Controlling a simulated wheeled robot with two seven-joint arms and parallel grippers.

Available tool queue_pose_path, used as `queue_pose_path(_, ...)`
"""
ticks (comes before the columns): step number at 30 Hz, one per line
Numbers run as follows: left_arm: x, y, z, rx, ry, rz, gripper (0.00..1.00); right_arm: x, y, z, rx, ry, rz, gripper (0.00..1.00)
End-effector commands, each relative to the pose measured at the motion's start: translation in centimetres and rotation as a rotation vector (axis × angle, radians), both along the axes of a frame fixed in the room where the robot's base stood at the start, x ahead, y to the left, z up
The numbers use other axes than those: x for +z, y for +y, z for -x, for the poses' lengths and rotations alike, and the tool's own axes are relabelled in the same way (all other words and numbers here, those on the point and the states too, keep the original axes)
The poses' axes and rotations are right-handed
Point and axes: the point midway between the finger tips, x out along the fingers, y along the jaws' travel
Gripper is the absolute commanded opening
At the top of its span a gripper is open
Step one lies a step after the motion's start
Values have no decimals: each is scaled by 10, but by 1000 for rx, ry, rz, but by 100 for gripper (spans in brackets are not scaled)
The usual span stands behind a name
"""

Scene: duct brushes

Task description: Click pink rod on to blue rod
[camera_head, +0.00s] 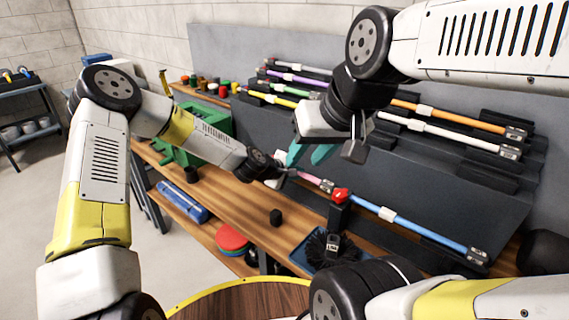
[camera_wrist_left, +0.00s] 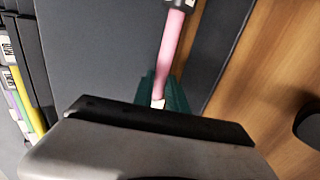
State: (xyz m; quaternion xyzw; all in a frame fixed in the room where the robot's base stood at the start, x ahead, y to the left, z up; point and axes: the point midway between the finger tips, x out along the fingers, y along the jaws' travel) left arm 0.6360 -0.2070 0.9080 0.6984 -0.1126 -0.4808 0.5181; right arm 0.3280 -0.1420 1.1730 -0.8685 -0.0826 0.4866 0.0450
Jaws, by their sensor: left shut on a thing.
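The pink rod (camera_head: 312,180) is held near its left end by my left gripper (camera_head: 284,174). In the left wrist view the pink rod (camera_wrist_left: 171,48) runs away from the teal fingers (camera_wrist_left: 163,92), with a grey connector at its far end. The blue rod (camera_head: 430,229) slants down to the right in front of the rack, roughly in line with the pink rod. The pink rod's connector is close to a red piece (camera_head: 340,195) at the blue rod's left end; I cannot tell whether they touch. My right gripper (camera_head: 308,154), teal-fingered, hangs above the pink rod, its fingers apart and empty.
A dark sloped rack (camera_head: 450,185) holds several coloured rods behind. On the wooden bench (camera_head: 235,205) are a green tool (camera_head: 195,140) and a small black block (camera_head: 276,217). A black brush (camera_head: 322,250) lies in a blue tray by the blue rod.

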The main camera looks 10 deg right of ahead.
Motion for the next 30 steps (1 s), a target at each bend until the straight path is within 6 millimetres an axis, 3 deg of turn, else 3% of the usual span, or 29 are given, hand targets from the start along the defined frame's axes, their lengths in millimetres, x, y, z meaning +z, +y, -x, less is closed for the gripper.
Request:
queue_pose_path(21,0,-9,11,-1,-1,0,0,0,0,0,0,0,0,36)
queue_pose_path(22,0,-9,11,-1,-1,0,19,0,0,0,0,0,0,36)
queue_pose_path(25,0,-9,11,-1,-1,-1,39,0,0,0,0,0,0,36)
queue_pose_path(26,0,-9,11,0,0,0,43,0,0,0,0,0,0,36)
queue_pose_path(30,0,-9,11,0,0,0,43,0,0,0,0,0,0,36)
